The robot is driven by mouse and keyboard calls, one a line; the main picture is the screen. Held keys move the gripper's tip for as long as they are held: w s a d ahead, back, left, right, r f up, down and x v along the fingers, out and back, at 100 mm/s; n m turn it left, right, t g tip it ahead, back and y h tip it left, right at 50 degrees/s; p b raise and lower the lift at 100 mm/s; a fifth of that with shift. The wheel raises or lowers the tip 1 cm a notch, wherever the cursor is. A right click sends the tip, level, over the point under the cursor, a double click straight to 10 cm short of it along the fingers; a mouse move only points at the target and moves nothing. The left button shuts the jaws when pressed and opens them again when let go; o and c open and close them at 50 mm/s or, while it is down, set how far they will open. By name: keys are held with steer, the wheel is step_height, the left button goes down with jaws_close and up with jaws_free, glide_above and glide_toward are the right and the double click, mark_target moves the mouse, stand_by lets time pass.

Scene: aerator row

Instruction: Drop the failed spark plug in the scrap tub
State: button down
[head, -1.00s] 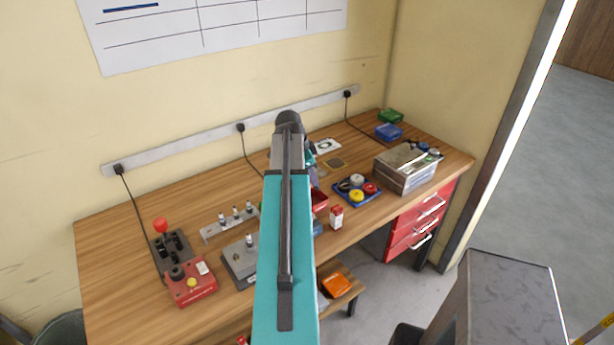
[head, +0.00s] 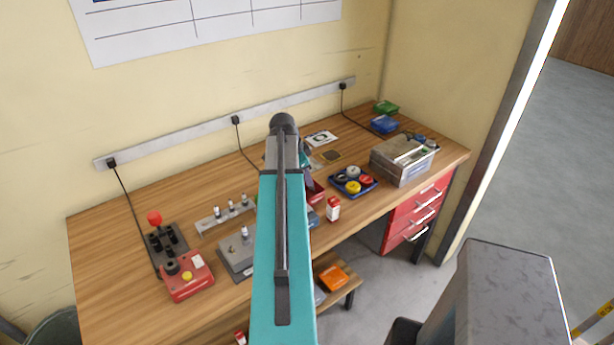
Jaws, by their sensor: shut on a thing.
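Several spark plugs stand upright in a pale metal rack (head: 211,221) on the bench left of my arm. One more plug (head: 244,233) stands on a grey block (head: 237,257) in front of the rack; I cannot tell which plug is the failed one. A small red open tub (head: 317,194) shows just right of my arm, partly hidden by it; I cannot tell whether it is the scrap tub. My teal arm runs up the middle of the head view and covers my gripper, so its fingers and anything in them are hidden.
A red control box (head: 187,278) and black lever unit (head: 166,243) stand at left. A red and white carton (head: 333,209), a blue tray of coloured rolls (head: 353,181) and a metal box (head: 403,160) stand at right. The bench's back left is clear.

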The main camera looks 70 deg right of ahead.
steer(key=c, duration=1.7)
jaws_free()
steer(key=shift+c, duration=0.2)
steer(key=shift+r, duration=0.1)
step_height(320, 180, up, 7)
steer(key=p, duration=0.3)
